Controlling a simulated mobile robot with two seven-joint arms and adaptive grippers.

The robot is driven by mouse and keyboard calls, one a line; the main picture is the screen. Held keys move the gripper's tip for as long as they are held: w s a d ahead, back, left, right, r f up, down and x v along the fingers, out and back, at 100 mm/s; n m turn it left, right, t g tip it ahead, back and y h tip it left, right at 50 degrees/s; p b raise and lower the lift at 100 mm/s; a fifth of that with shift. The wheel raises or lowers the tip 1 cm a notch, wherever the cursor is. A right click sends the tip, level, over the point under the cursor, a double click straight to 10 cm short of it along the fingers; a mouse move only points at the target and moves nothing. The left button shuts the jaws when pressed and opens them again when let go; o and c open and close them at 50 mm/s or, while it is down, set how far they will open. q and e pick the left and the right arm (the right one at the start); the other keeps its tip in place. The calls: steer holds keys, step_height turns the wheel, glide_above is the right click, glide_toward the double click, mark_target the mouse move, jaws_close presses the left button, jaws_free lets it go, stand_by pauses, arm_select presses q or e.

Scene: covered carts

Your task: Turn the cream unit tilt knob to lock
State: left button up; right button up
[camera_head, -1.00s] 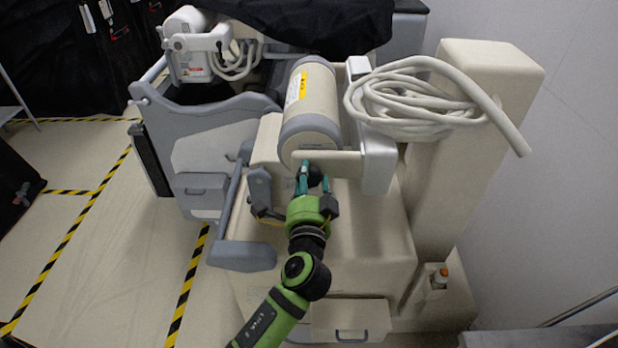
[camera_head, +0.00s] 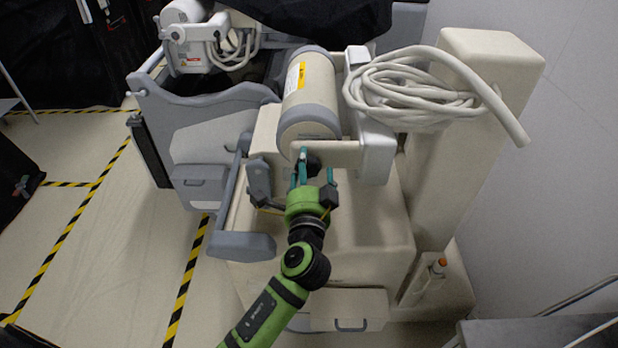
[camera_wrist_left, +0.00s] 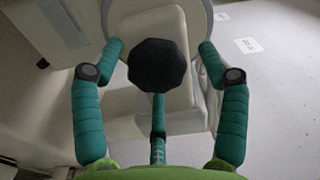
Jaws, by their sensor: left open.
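The tilt knob (camera_wrist_left: 158,65) is a dark, many-sided knob in the left wrist view. In the head view the knob (camera_head: 312,162) shows as a small dark shape below the cylinder of the cream unit (camera_head: 370,235). My left gripper (camera_head: 316,172) is at the front of this unit, just before the knob. In the left wrist view my left gripper's teal fingers (camera_wrist_left: 158,75) are spread wide, one each side of the knob and one below it. The side fingers stand apart from it. My right gripper is not in view.
A coiled pale cable (camera_head: 415,95) hangs on the unit's right. A grey handle or pedal (camera_head: 240,245) sticks out at the unit's left. A second grey cart (camera_head: 200,135) stands behind left. Open floor with striped tape (camera_head: 190,270) lies on the left.

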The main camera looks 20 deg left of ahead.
arm_select(q)
steer(key=v, duration=1.1)
steer(key=shift+s, duration=0.35)
steer(key=shift+d, duration=0.15)
